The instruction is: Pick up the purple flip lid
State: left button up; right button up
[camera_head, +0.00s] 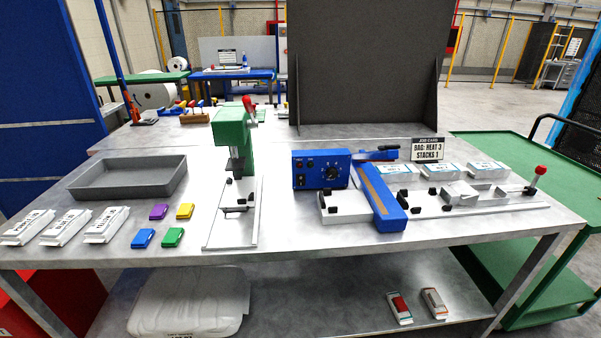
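The purple flip lid (159,211) lies flat on the metal table, left of the green press. A yellow lid (185,211) is to its right, a blue lid (143,238) in front and slightly left, and a green lid (172,237) in front and slightly right. The purple lid is apart from the others and fully visible. Neither of my grippers shows in the head view.
A grey tray (90,190) sits behind the lids, and white packets (66,227) lie to their left. The green press (232,140) stands to the right, with a blue heat sealer (322,170) beyond it. Bare table lies in front of the lids.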

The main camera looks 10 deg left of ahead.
aim_at(159, 212)
jog(key=u, duration=1.5)
